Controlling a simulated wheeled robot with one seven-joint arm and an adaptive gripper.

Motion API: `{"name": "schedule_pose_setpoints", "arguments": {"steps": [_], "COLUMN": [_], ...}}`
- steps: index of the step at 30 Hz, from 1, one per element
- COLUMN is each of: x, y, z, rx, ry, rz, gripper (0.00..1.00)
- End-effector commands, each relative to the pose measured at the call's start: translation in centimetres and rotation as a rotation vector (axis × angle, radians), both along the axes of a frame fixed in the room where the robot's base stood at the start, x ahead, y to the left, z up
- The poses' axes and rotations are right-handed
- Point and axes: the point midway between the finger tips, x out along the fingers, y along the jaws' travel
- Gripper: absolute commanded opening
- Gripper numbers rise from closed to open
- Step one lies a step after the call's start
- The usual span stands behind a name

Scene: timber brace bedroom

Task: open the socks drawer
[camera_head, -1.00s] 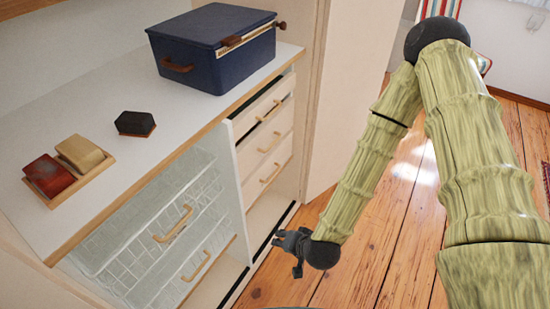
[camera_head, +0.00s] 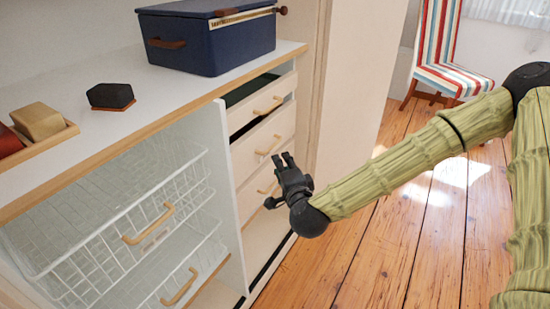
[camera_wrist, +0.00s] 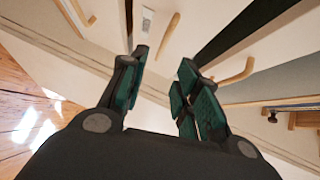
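A column of white drawers with wooden bar handles stands right of the wire baskets: a top drawer (camera_head: 288,88), a middle drawer (camera_head: 243,158) and a lower drawer (camera_head: 250,193). A small pale label sits by a handle in the wrist view (camera_wrist: 147,17), but its text is unreadable, so I cannot tell which drawer holds socks. Dark gaps show above and below the top drawer's front. My gripper (camera_head: 287,158) is open and empty in front of the middle and lower drawers, partly hiding the lower handle. In the wrist view its fingers (camera_wrist: 158,80) are apart with no handle between them.
Wire baskets (camera_head: 110,245) with handles fill the left compartment. A blue box (camera_head: 215,45), a dark block (camera_head: 110,96) and a wooden tray (camera_head: 62,136) stand on the top. A tall panel (camera_head: 355,85) is at the right. A striped chair (camera_head: 437,40) stands beyond open wooden floor.

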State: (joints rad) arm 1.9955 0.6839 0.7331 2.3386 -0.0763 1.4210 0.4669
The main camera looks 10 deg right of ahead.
Motion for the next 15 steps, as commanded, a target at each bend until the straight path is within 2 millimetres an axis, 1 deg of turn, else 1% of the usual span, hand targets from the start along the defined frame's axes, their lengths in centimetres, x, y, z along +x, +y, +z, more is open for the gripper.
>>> {"name": "schedule_pose_setpoints", "arguments": {"steps": [5,7,15], "x": [1.0,1.8,6.1], "y": [-0.1,0.0,0.3], "z": [0.2,0.0,-0.7], "rx": [0.008,0.007,0.006], "ry": [-0.008,-0.008,-0.007], "rz": [-0.007,-0.006,-0.006], "gripper": [0.32,0.32,0.32]}}
